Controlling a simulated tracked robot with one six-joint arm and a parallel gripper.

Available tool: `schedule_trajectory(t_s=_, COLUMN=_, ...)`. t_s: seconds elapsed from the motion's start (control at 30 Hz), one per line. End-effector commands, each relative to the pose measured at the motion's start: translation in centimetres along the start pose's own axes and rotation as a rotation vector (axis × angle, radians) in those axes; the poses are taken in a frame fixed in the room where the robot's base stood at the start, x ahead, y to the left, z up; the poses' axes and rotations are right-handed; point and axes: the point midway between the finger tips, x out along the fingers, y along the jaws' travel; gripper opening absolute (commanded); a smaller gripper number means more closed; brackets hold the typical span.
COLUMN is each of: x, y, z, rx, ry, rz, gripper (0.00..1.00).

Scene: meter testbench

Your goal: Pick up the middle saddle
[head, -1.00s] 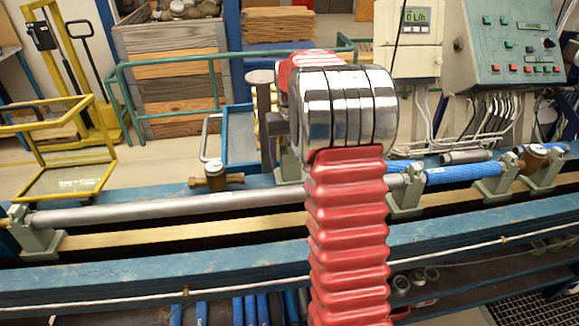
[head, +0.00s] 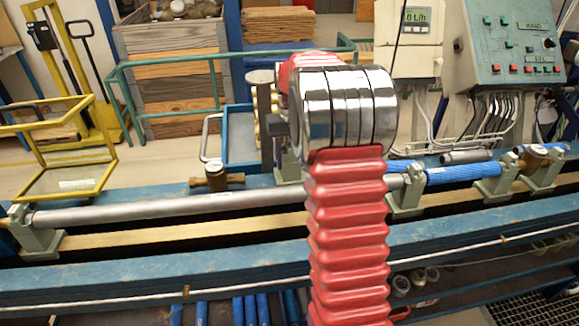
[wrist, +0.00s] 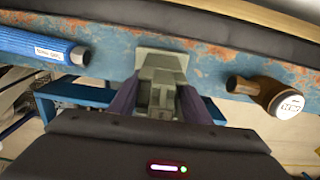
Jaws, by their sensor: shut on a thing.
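The middle saddle (wrist: 160,80) is a grey-green block on the worn blue bench beam, central in the wrist view. My gripper (wrist: 163,100) is shut on it, with one dark finger on each side. In the head view part of the saddle (head: 289,167) shows just left of my red arm, which hides the rest. I cannot tell whether its base is clear of the beam.
A brass meter (head: 216,178) lies left of the saddle, and a blue pipe (wrist: 40,47) lies on its other side. Front saddles (head: 38,236) carry a long grey pipe (head: 180,208). A control box (head: 508,45) stands at the back right.

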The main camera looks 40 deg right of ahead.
Motion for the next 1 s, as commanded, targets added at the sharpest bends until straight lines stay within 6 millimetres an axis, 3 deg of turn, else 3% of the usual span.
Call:
schedule_trajectory(t_s=0.53, x=0.0, y=0.0, z=0.0, rx=0.000, ry=0.000, rz=-0.001, gripper=0.00)
schedule_trajectory(t_s=1.0, x=-1.0, y=0.0, z=-0.1, rx=0.000, ry=0.004, rz=0.000, gripper=0.00)
